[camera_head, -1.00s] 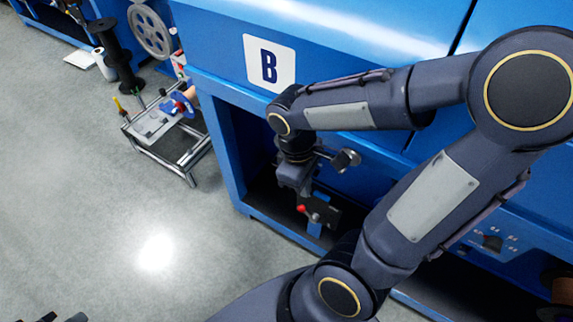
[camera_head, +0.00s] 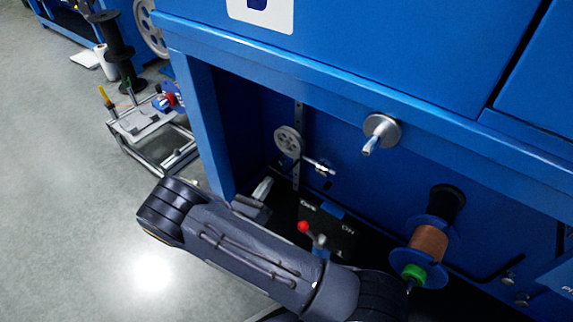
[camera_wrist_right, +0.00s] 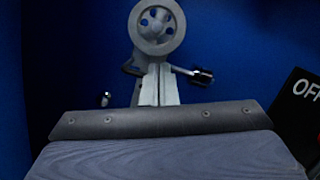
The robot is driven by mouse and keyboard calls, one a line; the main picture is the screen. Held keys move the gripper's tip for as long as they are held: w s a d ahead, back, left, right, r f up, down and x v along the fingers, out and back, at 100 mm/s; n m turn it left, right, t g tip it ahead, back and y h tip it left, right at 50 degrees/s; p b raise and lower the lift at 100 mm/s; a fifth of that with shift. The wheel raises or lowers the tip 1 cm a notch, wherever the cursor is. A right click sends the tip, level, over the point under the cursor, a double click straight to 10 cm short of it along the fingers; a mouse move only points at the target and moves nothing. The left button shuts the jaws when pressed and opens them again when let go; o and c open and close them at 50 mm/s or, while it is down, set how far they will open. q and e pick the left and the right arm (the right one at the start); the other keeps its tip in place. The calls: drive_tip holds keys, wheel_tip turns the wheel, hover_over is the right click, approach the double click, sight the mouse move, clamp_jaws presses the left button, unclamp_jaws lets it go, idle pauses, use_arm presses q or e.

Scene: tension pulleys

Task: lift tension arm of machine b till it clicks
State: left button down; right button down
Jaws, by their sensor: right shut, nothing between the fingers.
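Machine B (camera_head: 380,60) is the blue machine, its letter label (camera_head: 262,14) cut off at the top edge. In its open bay, a grey pulley wheel (camera_head: 288,141) sits by a slotted vertical strip, with the tension arm's short metal rod and knob (camera_head: 320,167) beside it. In the wrist view the pulley (camera_wrist_right: 157,26) is above the fingertips, and the rod's knob (camera_wrist_right: 202,76) is to their right. My right gripper (camera_head: 263,188) is shut and empty, below the pulley; its pale fingers also show in the wrist view (camera_wrist_right: 159,84). I cannot tell whether they touch the arm. My left gripper is out of view.
A black switch box (camera_head: 327,232) with a red-knobbed lever stands right of my gripper. A copper spool (camera_head: 428,243) and a round metal knob (camera_head: 381,130) are further right. A small metal-framed stand (camera_head: 150,130) is on the floor at left. Open floor lies in front.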

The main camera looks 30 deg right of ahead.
idle(0.3)
drive_tip(key=b+x, duration=0.3)
drive_tip(key=x, duration=0.5)
drive_tip(key=shift+w+d, duration=0.15)
drive_tip(key=shift+d, duration=0.15)
drive_tip(key=shift+w+d+r, duration=0.25)
drive_tip(key=shift+w+d, duration=0.1)
drive_tip(key=shift+d, duration=0.25)
wheel_tip(320, 180, up, 21)
drive_tip(key=p, duration=2)
hover_over(290, 149)
drive_tip(key=r+v, duration=0.1)
drive_tip(key=v, duration=0.2)
drive_tip(key=shift+a+f, duration=0.25)
drive_tip(key=shift+a, duration=0.05)
